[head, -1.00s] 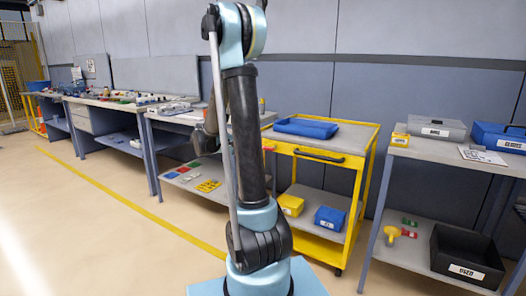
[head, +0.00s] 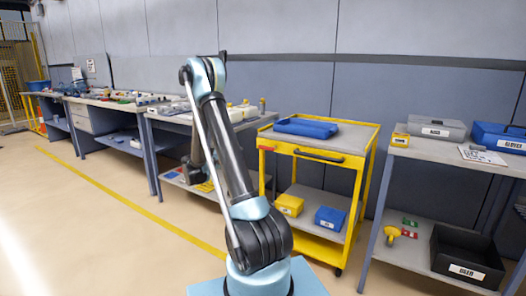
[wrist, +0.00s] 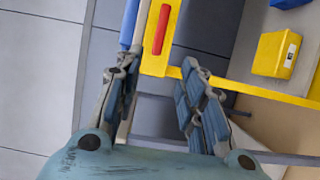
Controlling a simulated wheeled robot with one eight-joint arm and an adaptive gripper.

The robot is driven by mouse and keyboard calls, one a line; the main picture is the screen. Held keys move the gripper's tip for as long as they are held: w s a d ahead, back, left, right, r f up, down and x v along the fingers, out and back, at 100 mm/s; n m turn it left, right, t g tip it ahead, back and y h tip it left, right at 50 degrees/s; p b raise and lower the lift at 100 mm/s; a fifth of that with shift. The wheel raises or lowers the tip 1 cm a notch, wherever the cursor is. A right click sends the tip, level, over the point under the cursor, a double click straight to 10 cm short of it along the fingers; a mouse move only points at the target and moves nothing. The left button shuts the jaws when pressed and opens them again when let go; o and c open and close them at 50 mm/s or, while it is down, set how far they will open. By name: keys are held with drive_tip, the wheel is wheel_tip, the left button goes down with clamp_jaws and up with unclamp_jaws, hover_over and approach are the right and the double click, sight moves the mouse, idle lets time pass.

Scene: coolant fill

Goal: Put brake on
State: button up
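The yellow cart (head: 360,190) stands right of my arm in the head view. A small red bar (head: 268,148), perhaps the brake, is on its left front corner. In the wrist view the red bar (wrist: 161,29) lies on a yellow panel (wrist: 155,62) at the top, beyond my fingertips. My gripper (wrist: 155,78) is open and empty, its two fingers spread apart below the bar and not touching it.
The cart carries a blue tray (head: 306,127) on top, and a yellow bin (head: 289,205) and blue bin (head: 330,218) below. A grey bench (head: 155,122) stands behind my gripper. A shelf (head: 420,155) with boxes stands at right. Floor at front left is clear.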

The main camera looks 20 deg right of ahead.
sight(262, 148)
drive_tip(key=x, duration=1.7)
drive_tip(key=shift+w, duration=0.1)
drive_tip(key=shift+c, duration=0.6)
clamp_jaws()
